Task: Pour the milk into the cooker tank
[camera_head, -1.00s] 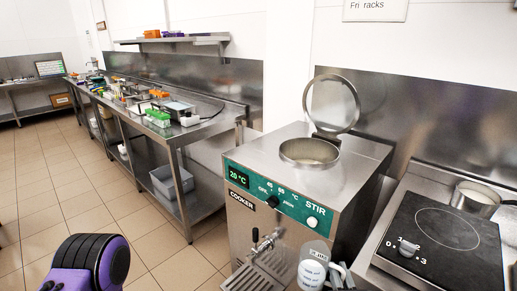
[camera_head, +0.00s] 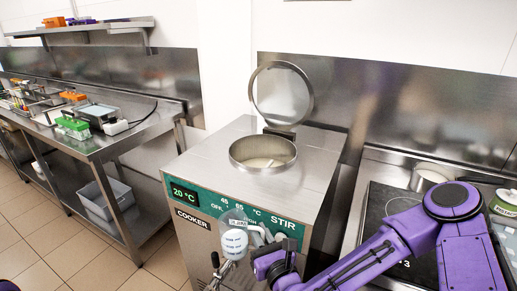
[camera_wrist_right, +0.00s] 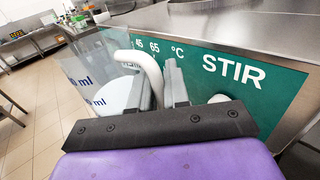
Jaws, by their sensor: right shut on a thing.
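The milk jug (camera_head: 234,243) is a clear measuring jug with white milk low inside and a white handle. It is upright in front of the cooker's green panel, below the rim of the tank. My right gripper (camera_head: 262,238) is shut on its handle. In the right wrist view the fingers (camera_wrist_right: 161,88) close on the handle (camera_wrist_right: 147,62), and the jug wall (camera_wrist_right: 92,72) shows at the left. The cooker tank (camera_head: 262,153) is a round opening in the steel top, with its round lid (camera_head: 282,92) raised behind. Pale contents show inside. My left gripper is out of view.
The cooker panel (camera_head: 185,197) reads 20 °C, with knobs and STIR lettering. A hob (camera_head: 372,208) with a steel pot (camera_head: 425,178) stands to the right, partly behind my right arm. A steel bench (camera_head: 130,143) with several items stands to the left.

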